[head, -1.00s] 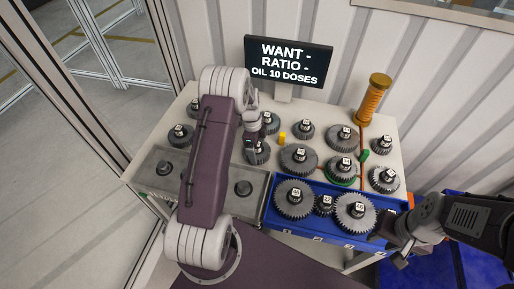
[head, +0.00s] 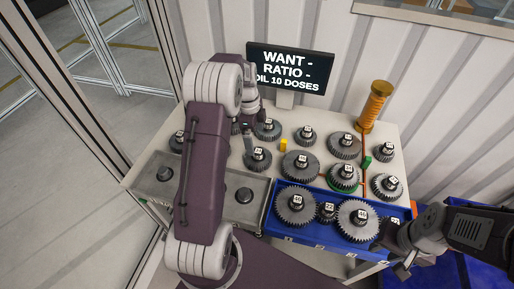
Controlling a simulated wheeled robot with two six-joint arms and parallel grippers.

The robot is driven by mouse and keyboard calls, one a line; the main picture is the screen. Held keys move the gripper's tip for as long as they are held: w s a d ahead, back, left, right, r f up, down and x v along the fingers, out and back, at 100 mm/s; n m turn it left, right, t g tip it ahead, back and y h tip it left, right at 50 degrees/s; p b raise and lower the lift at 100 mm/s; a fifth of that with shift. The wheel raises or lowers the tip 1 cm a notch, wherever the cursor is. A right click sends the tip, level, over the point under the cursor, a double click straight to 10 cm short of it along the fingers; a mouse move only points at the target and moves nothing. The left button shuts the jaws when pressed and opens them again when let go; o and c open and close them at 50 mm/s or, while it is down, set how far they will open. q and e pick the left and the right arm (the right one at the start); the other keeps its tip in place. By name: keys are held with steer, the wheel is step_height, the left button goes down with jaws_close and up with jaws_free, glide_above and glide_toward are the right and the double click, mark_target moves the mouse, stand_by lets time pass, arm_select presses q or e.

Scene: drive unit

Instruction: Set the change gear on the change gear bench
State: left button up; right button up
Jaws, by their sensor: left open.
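Several dark toothed gears with labelled hubs stand on the pale bench (head: 207,124); the frames do not single out one as the change gear. My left gripper (head: 248,140) is open, just behind a small gear (head: 258,159) at the middle left; I cannot tell whether they touch. A blue tray (head: 300,232) at the bench front holds large gears (head: 296,206) (head: 358,221) with a small gear (head: 327,212) between them. My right gripper (head: 398,262) is at the tray's right end, beside a partly hidden gear; its jaws are unclear.
A grey metal tray (head: 216,205) with round dark knobs lies at the front left, partly behind my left arm. A screen (head: 290,66) reads WANT, RATIO, OIL 10 DOSES. An orange cylinder (head: 375,105) stands at the back right. A small yellow piece (head: 284,145) stands among the gears.

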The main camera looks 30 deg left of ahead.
arm_select(q)
steer(key=shift+a+r, duration=0.1)
steer(key=shift+r, duration=0.6)
steer(key=s+d+n, duration=0.6)
steer(key=s+n, duration=0.1)
steer(key=s, duration=0.2)
steer(key=s+d+f+n+y, duration=0.1)
steer(key=s+d+n, duration=0.5)
steer(key=s+n, duration=0.2)
steer(key=shift+s+d+f+n+t, duration=0.2)
steer(key=shift+s+n+t, duration=0.1)
steer(key=shift+s+t, duration=0.15)
steer(key=shift+s, duration=0.15)
